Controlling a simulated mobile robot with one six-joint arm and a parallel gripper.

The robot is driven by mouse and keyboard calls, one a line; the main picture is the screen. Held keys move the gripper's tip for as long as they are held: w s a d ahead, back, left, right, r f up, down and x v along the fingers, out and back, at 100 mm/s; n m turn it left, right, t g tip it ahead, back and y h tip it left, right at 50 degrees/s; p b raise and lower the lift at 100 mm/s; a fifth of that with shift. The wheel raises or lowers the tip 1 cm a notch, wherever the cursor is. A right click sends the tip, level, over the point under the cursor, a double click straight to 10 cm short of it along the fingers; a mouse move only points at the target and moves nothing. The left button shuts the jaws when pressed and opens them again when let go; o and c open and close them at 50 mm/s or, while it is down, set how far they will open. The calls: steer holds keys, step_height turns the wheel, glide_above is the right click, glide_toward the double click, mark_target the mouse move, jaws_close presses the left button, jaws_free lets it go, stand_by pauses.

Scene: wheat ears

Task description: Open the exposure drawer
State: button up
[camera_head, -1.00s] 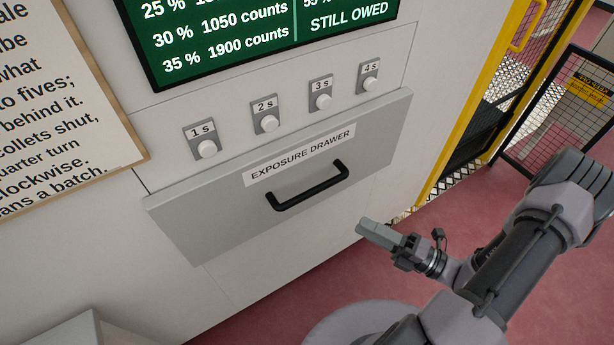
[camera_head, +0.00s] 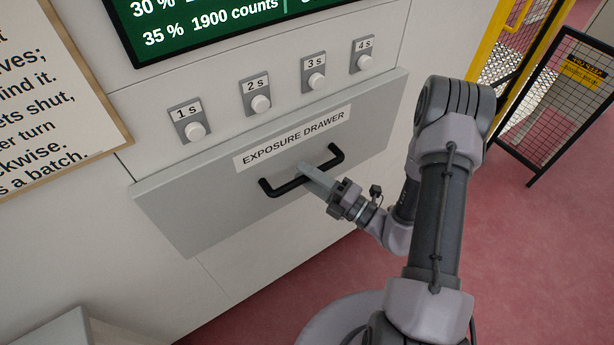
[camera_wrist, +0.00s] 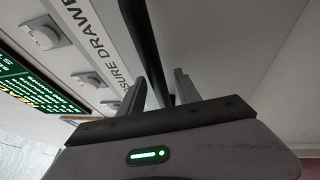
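The exposure drawer (camera_head: 200,215) is a wide grey front panel on the white cabinet, with a white label reading EXPOSURE DRAWER. It sits against the cabinet and looks closed. Its black bar handle (camera_head: 284,187) is below the label. My gripper (camera_head: 305,170) is at the middle of the handle. In the wrist view, the two fingers of my gripper (camera_wrist: 158,80) stand apart, with the dark handle bar (camera_wrist: 146,45) running between them. I see gaps beside the bar, so the fingers do not look closed on it. Exact contact is hidden.
Several round knobs on plates labelled 1 s to 4 s, such as the 2 s knob (camera_head: 260,104), sit just above the drawer. A green screen (camera_head: 200,25) is higher up. A black mesh fence (camera_head: 560,100) stands at the right. The red floor (camera_head: 530,260) is clear there.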

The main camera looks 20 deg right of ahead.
jaws_close()
stand_by(1.4)
